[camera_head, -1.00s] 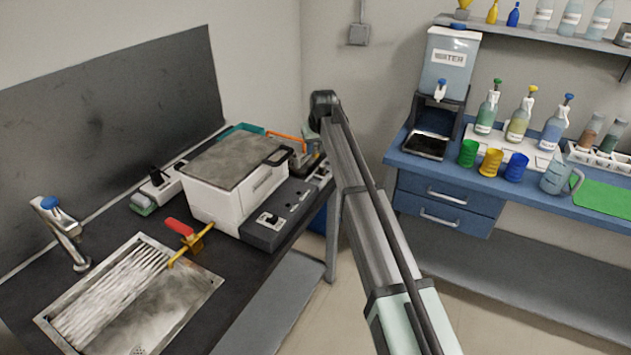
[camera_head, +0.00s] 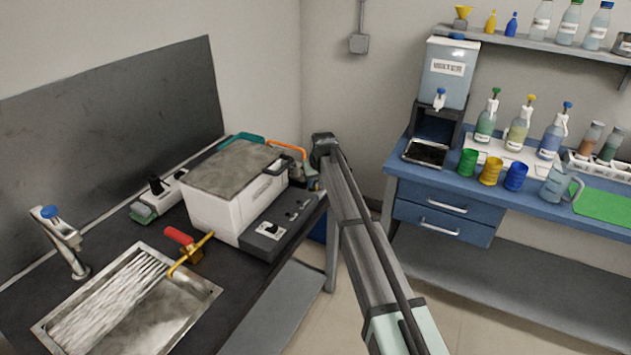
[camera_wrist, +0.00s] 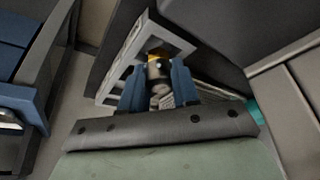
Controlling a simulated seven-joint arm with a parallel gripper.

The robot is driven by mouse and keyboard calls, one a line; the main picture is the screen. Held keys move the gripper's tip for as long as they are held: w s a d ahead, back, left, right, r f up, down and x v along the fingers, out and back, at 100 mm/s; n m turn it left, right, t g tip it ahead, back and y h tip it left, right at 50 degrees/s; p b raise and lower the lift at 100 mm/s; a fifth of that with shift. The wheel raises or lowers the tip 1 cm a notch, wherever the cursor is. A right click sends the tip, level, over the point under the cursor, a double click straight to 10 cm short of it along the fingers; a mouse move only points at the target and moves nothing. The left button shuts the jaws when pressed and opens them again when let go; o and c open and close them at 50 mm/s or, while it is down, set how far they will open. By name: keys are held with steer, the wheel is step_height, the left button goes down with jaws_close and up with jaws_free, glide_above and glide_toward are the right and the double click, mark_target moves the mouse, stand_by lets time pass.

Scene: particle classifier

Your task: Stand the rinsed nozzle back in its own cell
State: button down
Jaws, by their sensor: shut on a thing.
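In the wrist view my gripper (camera_wrist: 158,90) has two blue fingers shut on a small nozzle (camera_wrist: 158,70). The nozzle shows a yellow end, a dark band and a greyish part between the fingers. A light grey rack (camera_wrist: 178,40) with open cells lies just beyond the fingers and beside them on the left. The nozzle overlaps the rack in the picture; I cannot tell whether it is inside a cell or above it. In the head view my gripper and the nozzle are hidden.
In the head view a white box with a grey lid (camera_head: 232,170) stands on the dark bench. A blue bench (camera_head: 450,195) with bottles and cups stands at right.

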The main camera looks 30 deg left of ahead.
steer(key=shift+f, duration=0.55)
steer(key=c, duration=1.1)
jaws_free()
steer(key=shift+f, duration=0.1)
steer(key=shift+r, duration=0.35)
steer(key=v, duration=1.2)
steer(key=shift+r, duration=0.35)
